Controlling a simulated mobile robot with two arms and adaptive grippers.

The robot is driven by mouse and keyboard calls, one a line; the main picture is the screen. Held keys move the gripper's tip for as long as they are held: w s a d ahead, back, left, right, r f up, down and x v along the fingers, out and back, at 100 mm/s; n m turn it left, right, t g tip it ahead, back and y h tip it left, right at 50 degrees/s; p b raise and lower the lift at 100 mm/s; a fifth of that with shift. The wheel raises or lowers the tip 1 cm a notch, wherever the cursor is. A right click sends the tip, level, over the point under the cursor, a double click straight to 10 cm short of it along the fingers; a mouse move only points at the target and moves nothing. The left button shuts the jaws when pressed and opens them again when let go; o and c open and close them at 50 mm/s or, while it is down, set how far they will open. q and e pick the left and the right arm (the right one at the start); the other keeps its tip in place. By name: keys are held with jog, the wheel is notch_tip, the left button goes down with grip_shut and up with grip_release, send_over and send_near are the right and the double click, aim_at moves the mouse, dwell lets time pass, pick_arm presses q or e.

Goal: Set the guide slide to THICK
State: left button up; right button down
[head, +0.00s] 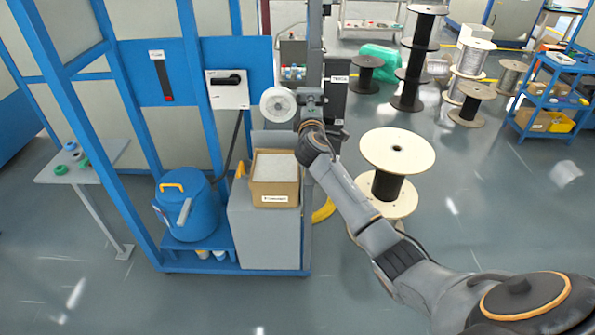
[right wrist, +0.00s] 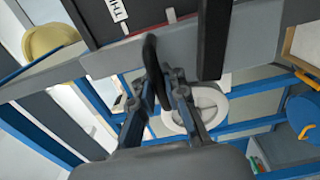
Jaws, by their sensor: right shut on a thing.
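My right gripper (right wrist: 160,80) is shut on a black curved handle (right wrist: 150,50), which I take to be the guide slide's handle, in the right wrist view. The handle stands up between the two fingers, close to a grey rail (right wrist: 185,42). A dark panel (right wrist: 135,22) behind the rail carries a white label (right wrist: 115,9), partly cut off, starting with "TH". In the head view my right gripper (head: 310,110) is at the upright grey post, beside the dark panel (head: 331,103); my arm hides much of the contact. My left gripper is in neither view.
A white wheel (head: 278,104) sits just left of my gripper. An open cardboard box (head: 277,194) stands on a grey cabinet below. A blue drum (head: 186,207) and blue frame posts are further left. A large spool (head: 397,151) stands right of my forearm.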

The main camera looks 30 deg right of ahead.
jog(key=shift+r+p, duration=2.65)
jog(key=shift+r, duration=0.9)
jog(key=c, duration=1.7)
grip_release()
jog(key=shift+f, duration=0.1)
jog(key=o, duration=0.3)
jog(key=shift+s, duration=0.15)
jog(key=shift+o, duration=0.9)
jog(key=shift+s+a, duration=0.15)
jog(key=shift+f, duration=0.1)
jog(key=v, duration=0.7)
jog(key=shift+s+a, duration=0.2)
jog(key=shift+s, duration=0.15)
